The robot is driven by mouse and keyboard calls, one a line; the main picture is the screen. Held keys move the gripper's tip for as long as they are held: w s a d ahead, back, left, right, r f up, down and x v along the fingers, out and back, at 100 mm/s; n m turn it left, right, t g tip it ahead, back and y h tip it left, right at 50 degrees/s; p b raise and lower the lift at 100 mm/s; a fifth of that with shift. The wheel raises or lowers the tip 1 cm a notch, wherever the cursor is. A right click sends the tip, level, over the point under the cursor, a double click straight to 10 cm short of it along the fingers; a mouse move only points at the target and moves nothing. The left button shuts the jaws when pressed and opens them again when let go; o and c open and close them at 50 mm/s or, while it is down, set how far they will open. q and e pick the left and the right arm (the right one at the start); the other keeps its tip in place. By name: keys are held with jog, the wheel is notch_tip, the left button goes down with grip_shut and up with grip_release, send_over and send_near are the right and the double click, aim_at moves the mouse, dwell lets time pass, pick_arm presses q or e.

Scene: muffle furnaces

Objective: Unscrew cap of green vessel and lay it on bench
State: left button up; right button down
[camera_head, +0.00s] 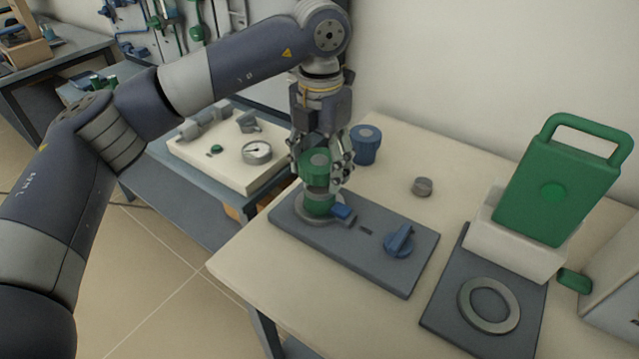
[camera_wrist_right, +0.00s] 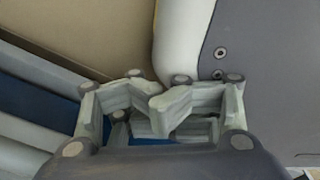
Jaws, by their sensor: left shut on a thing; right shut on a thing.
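The green vessel (camera_head: 318,207) stands upright on a dark plate (camera_head: 378,270) on the pale bench (camera_head: 250,258). A blue block (camera_head: 342,213) touches or nearly touches its side. Its green cap (camera_head: 319,170) has a grey disc on top; a grey band shows between cap and vessel. I cannot tell if the threads still engage. My left gripper (camera_head: 321,168) points down from above, shut around the cap. My right gripper (camera_wrist_right: 157,103) shows only in the right wrist view, away from the vessel; its fingers are closed, and what they hold is unclear.
At right are a green handled panel (camera_head: 553,195) and a grey ring (camera_head: 489,304).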

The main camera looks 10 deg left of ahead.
aim_at(321, 160)
pick_arm(q)
jog(key=shift+r+p, duration=0.4)
jog(key=shift+r, duration=0.3)
jog(key=shift+r+p, duration=0.35)
jog(key=shift+r, duration=0.05)
jog(key=shift+d+r+p, duration=0.1)
jog(key=shift+r+p, duration=0.35)
jog(key=shift+r, duration=0.3)
pick_arm(e)
jog(key=s, duration=0.2)
jog(key=s+r, duration=0.1)
jog(key=s, duration=0.1)
jog(key=shift+r, duration=0.15)
jog(key=shift+w+d, duration=0.1)
jog(key=shift+w, duration=0.1)
